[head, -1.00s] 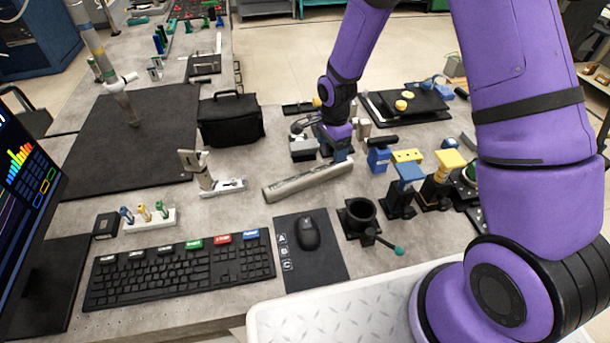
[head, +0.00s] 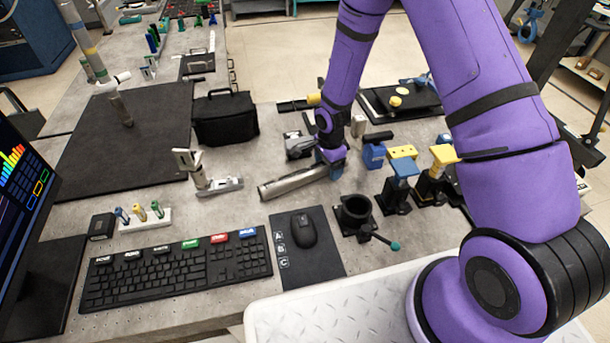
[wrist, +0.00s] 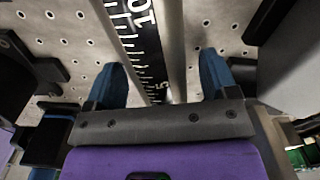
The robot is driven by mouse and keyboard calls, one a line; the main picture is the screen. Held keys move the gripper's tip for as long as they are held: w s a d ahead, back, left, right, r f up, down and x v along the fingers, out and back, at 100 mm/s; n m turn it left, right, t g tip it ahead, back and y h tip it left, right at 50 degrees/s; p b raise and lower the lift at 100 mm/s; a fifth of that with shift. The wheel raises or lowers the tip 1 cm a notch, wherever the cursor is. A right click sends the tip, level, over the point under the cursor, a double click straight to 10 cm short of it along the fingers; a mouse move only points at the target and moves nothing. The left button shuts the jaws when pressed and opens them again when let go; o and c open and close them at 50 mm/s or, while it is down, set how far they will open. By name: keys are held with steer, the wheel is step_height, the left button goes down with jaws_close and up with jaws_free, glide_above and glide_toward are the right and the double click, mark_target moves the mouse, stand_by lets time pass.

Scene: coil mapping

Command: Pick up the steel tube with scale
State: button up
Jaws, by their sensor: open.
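The steel tube with scale (head: 288,184) lies on the grey perforated table, left of the black clamp. In the wrist view the tube (wrist: 173,45) runs lengthwise between my two blue fingers, and its black scale strip with white marks and numbers faces the camera. My gripper (head: 331,158) is at the tube's right end in the head view and hides that end. In the wrist view my gripper (wrist: 161,82) is open, with one finger on each side of the tube and visible gaps beside it.
A black clamp with a teal-tipped handle (head: 355,217) stands just right of the tube. Blue and yellow stands (head: 400,185) are further right. A silver bracket device (head: 205,180) is left. A mouse (head: 302,230) and keyboard (head: 180,270) lie in front.

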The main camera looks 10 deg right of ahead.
steer(key=c, duration=1.4)
steer(key=shift+r, duration=0.1)
